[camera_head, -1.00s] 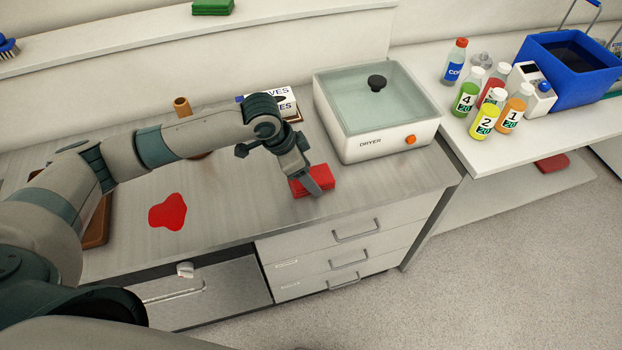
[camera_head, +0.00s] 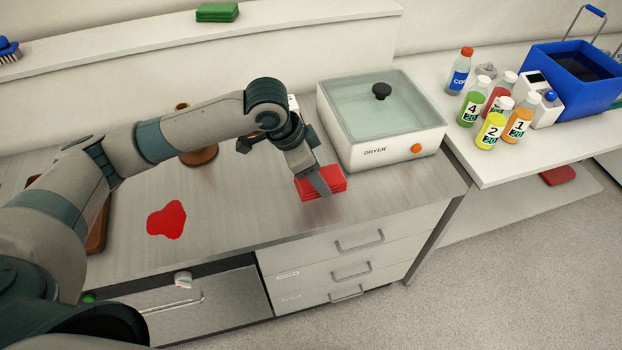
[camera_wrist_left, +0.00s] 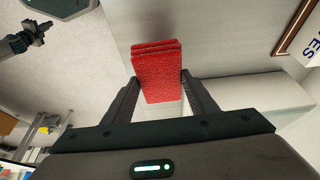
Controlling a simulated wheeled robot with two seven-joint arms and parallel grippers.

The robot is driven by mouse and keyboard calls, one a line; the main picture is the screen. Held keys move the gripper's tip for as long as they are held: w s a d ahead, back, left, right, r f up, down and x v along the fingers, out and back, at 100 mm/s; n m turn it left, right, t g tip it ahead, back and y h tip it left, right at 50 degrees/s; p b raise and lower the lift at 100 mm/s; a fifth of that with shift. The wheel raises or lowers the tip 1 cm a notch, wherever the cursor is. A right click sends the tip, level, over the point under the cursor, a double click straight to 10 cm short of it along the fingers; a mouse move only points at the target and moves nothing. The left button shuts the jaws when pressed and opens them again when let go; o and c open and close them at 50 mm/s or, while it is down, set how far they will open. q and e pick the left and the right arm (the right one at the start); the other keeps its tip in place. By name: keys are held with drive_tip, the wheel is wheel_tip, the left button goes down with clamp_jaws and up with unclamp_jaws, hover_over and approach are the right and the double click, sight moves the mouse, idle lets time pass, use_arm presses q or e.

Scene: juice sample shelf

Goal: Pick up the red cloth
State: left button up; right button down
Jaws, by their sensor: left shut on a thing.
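The red cloth (camera_head: 335,185) is a folded, layered stack near the front edge of the grey counter, left of the dryer. My left gripper (camera_head: 322,183) points down and is shut on it. In the left wrist view the red cloth (camera_wrist_left: 158,75) sits between the two dark fingers of my left gripper (camera_wrist_left: 160,88), which touch its sides. I cannot tell clearly whether its underside is clear of the counter. My right gripper is outside the head view; a dark gripper-like part at the left wrist view's upper left is probably my right gripper (camera_wrist_left: 25,40), too small to read.
The white dryer (camera_head: 375,155) stands close behind and right of the cloth. A red spill (camera_head: 166,220) lies on the counter to the left. Several bottles (camera_head: 490,131) and a blue bin (camera_head: 570,75) stand on the right bench. Green cloths (camera_head: 217,12) lie on the shelf.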

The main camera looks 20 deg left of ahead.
use_arm(q)
drive_tip(key=s+d+r+b, duration=0.1)
drive_tip(key=s+d+r, duration=0.4)
drive_tip(key=s+d, duration=0.1)
drive_tip(key=shift+d+r+b, duration=0.25)
drive_tip(key=shift+d+b, duration=0.15)
drive_tip(key=shift+d, duration=0.05)
drive_tip(key=o, duration=0.4)
drive_tip(key=shift+c, duration=1.5)
drive_tip(key=w+a+n+y, duration=0.1)
drive_tip(key=w+a+n, duration=0.1)
drive_tip(key=a+n, duration=0.1)
drive_tip(key=w+a+n+t+y+b, duration=0.1)
drive_tip(key=w+a+n, duration=0.1)
drive_tip(key=a+n, duration=0.1)
drive_tip(key=w+a+n+y+b, duration=0.1)
drive_tip(key=w+a+n, duration=0.1)
drive_tip(key=a+n, duration=0.2)
drive_tip(key=shift+a+t, duration=0.4)
drive_tip(key=shift+a, duration=0.4)
drive_tip(key=shift+w+a+r+n+y, duration=0.1)
drive_tip(key=shift+a+n+y, duration=0.2)
drive_tip(key=shift+a+n, duration=0.15)
